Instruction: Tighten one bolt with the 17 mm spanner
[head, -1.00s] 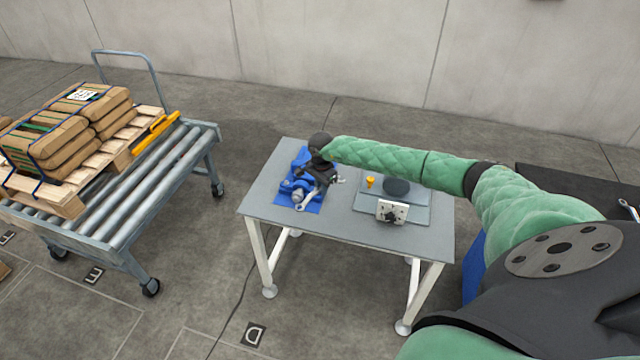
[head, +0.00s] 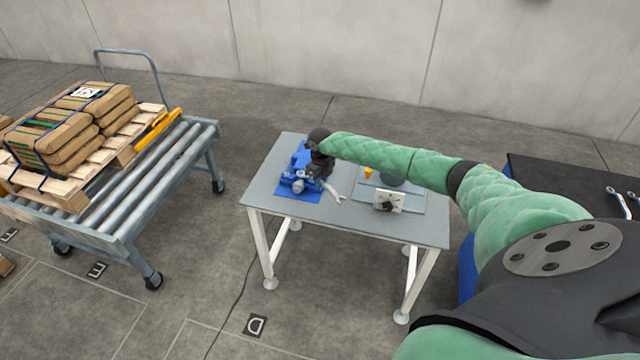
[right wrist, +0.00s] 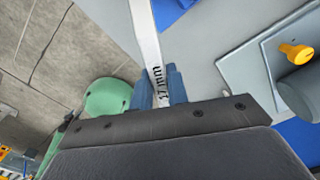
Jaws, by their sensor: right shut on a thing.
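My right gripper (head: 321,174) is over the right side of a blue machine unit (head: 299,160) on the work table. It also shows in the right wrist view (right wrist: 158,84), its two blue fingers shut on the shank of a silver spanner (right wrist: 145,30) marked 17 mm. In the head view the spanner (head: 333,190) points down and right from the gripper, its open end clear of the unit. A grey round fitting (head: 298,186) sits at the unit's front. The bolt cannot be made out, nor whether the spanner touches it. My left gripper is out of view.
The grey table (head: 272,193) also bears a plate with a white block (head: 389,201) and a yellow knob (right wrist: 296,54). More spanners (head: 619,203) lie on a dark bench at right. A roller cart (head: 150,190) with a loaded pallet stands at left, open floor between.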

